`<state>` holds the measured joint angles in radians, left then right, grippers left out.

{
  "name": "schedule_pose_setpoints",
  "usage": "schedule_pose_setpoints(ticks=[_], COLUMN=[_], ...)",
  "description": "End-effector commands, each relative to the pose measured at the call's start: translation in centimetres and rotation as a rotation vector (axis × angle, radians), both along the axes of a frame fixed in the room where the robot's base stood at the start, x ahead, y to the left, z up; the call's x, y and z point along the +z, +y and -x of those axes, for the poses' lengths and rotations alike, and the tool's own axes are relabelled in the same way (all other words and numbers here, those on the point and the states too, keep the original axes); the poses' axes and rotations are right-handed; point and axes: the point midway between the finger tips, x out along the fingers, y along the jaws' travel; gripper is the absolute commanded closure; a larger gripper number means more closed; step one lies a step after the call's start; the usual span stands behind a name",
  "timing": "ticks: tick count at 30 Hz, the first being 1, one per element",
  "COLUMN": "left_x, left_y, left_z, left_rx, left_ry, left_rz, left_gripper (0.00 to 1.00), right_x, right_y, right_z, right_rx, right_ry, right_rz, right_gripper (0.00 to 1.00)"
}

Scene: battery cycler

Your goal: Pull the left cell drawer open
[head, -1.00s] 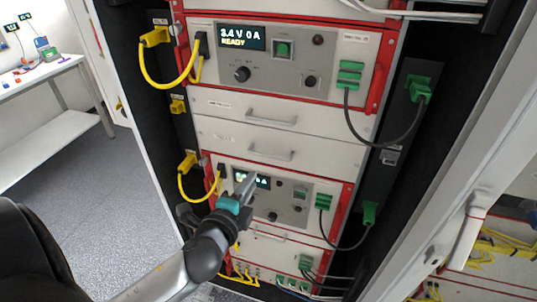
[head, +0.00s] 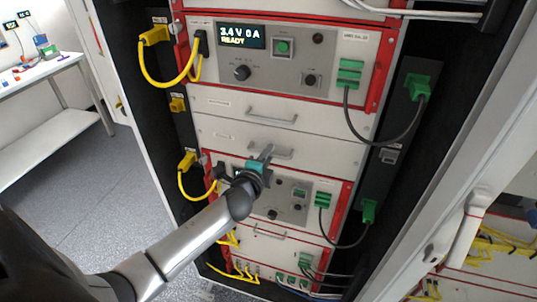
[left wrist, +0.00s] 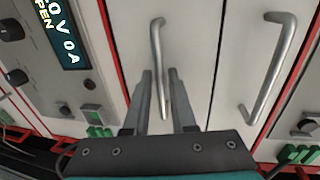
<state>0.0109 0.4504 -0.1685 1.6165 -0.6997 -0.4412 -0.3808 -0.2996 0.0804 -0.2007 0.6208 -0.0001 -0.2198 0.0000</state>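Two pale drawer fronts lie between the rack's instruments: an upper one with a bar handle (head: 272,115) and a lower one with a bar handle (head: 270,152). Their labels are too small to read, so I cannot tell which is the left cell drawer. My left gripper (head: 265,152) is at the lower handle and hides part of it. In the left wrist view its two fingers (left wrist: 160,73) are apart, with the lower handle (left wrist: 157,45) between them; contact cannot be told. The upper handle (left wrist: 270,75) is clear of the fingers. Both drawers look shut. My right gripper is not in view.
An instrument with a lit display (head: 241,36) is above the drawers; another (head: 290,197) is below, partly behind my arm. Yellow cables (head: 158,75) hang on the left, a dark cable (head: 378,140) on the right. The open cabinet's frame (head: 450,150) stands at right.

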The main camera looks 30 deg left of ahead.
Motion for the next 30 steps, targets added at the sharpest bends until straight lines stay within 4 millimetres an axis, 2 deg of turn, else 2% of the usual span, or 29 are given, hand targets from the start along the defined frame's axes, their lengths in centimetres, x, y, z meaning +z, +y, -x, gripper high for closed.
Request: schedule_pose_setpoints(ticks=[12, 19, 30], left_x=[-0.1, -0.11, -0.11], left_y=[0.09, 0.1, 0.11], left_z=[-0.56, -0.54, -0.54], left_rx=[-0.001, -0.001, 0.0], left_ry=[0.0, 0.0, 0.0], left_rz=[0.001, 0.001, 0.0], left_gripper=[0.76, 1.0, 1.0], right_x=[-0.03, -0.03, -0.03], right_y=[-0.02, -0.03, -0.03], right_z=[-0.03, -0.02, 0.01], right_rx=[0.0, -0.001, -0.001], right_ry=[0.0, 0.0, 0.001], right_rz=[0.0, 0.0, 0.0], right_gripper=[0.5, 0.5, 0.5])
